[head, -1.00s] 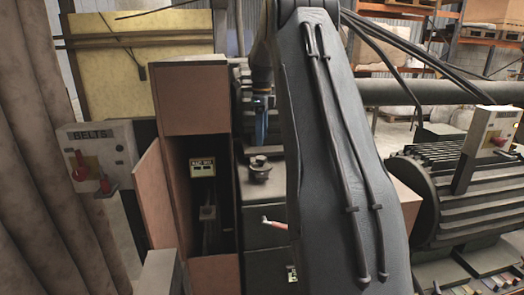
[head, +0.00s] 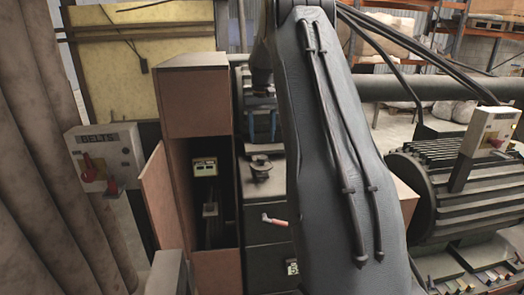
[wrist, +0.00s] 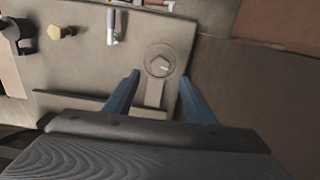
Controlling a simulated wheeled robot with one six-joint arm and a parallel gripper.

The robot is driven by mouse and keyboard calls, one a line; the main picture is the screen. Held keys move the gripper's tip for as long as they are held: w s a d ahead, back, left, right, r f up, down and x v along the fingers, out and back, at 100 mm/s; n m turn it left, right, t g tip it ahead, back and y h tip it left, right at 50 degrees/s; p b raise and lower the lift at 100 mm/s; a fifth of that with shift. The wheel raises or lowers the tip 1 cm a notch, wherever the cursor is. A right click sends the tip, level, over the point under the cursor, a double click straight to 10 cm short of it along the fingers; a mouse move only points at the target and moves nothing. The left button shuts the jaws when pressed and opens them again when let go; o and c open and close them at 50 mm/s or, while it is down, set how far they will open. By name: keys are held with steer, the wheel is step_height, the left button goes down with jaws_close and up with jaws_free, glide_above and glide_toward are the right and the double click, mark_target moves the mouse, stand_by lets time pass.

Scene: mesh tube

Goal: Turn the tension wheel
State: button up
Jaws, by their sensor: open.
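A small dark round wheel (head: 260,168), likely the tension wheel, sits on the grey machine top, left of my arm in the head view. In the wrist view a round disc with a pale knob (wrist: 159,65), seemingly the same wheel, lies beyond and between my fingertips. My gripper (wrist: 160,78) is open, with its two blue fingers apart and nothing between them. In the head view my gripper (head: 262,130) is above and behind the wheel, partly in shadow. I see no contact with the wheel.
An open brown cabinet (head: 195,100) stands left of the wheel. A red-tipped lever (head: 274,220) is on the front below it. A grey BELTS control box (head: 105,155) is at the left. A ribbed dark drum (head: 440,190) is at the right.

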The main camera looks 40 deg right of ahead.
mark_target(262, 157)
steer(key=shift+f+n, duration=0.1)
steer(key=shift+n, duration=0.6)
steer(key=shift+f, duration=0.3)
steer(key=shift+f+p, duration=1.4)
steer(key=shift+f, duration=2.15)
steer(key=c, duration=1)
steer(key=m+b, duration=0.2)
steer(key=m, duration=0.2)
steer(key=shift+m, duration=0.3)
steer(key=shift+c, duration=0.2)
steer(key=o, duration=1)
